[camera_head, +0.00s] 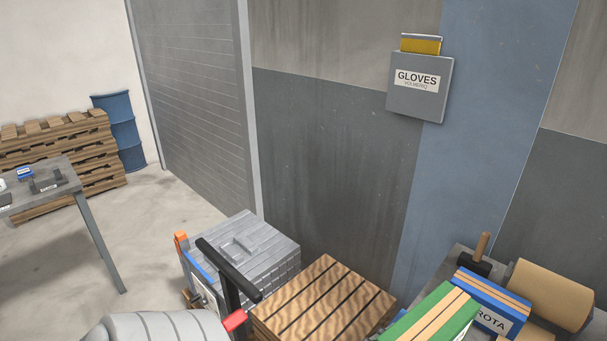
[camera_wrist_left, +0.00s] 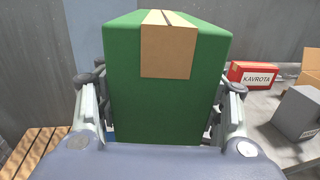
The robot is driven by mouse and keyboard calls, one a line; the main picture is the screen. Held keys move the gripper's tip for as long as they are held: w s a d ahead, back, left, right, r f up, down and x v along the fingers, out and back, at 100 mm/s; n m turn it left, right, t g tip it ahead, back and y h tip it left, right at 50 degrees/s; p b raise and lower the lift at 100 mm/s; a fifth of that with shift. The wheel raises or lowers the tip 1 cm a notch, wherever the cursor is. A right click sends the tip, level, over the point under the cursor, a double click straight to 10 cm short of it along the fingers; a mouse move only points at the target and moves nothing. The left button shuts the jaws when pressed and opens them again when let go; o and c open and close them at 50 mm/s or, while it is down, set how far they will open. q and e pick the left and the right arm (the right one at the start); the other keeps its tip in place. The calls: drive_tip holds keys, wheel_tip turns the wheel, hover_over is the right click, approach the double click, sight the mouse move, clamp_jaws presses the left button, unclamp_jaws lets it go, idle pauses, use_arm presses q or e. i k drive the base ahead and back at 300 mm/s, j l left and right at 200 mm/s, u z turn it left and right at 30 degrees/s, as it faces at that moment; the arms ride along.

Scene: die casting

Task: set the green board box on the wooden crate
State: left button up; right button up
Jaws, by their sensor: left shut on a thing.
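The green board box (camera_wrist_left: 125,100) with a tan tape strip fills the middle of the left wrist view. My left gripper (camera_wrist_left: 160,125) is shut on it, with one finger at each side. In the head view a green box with tan tape (camera_head: 452,306) shows at the bottom right, cut off by the edge; the gripper is not seen there. The wooden crate (camera_head: 325,302) has a slatted top, with no load seen on its visible part, left of the green box. Its slats also show low left in the wrist view (camera_wrist_left: 35,150). My right gripper is out of view.
A blue box (camera_head: 490,300) and a brown roll (camera_head: 550,294) lie right of the green box. A stack of grey ingots (camera_head: 245,250) and a black handle (camera_head: 230,272) with a red end stand left of the crate. A wall (camera_head: 330,180) rises behind.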

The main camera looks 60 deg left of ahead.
sight(295, 306)
drive_tip(key=k+u, duration=0.25)
drive_tip(key=k+j+u, duration=0.1)
drive_tip(key=k+u, duration=0.15)
drive_tip(key=u, duration=1.6)
drive_tip(key=i+j+u, duration=0.1)
drive_tip(key=u, duration=1.3)
drive_tip(key=i, duration=0.7)
drive_tip(key=i+j+z, duration=0.1)
drive_tip(key=i, duration=0.55)
drive_tip(key=i+z, duration=0.7)
drive_tip(key=z, duration=0.25)
drive_tip(key=i+j+z, duration=0.2)
drive_tip(key=z, duration=0.25)
drive_tip(key=i+z, duration=0.15)
drive_tip(key=z, duration=0.25)
drive_tip(key=i+l+z, duration=0.1)
drive_tip(key=z, duration=0.3)
drive_tip(key=i+j+z, duration=0.1)
drive_tip(key=i+z, duration=0.15)
drive_tip(key=z, duration=0.15)
drive_tip(key=i+j+z, duration=0.1)
drive_tip(key=z, duration=0.3)
drive_tip(key=i, duration=0.1)
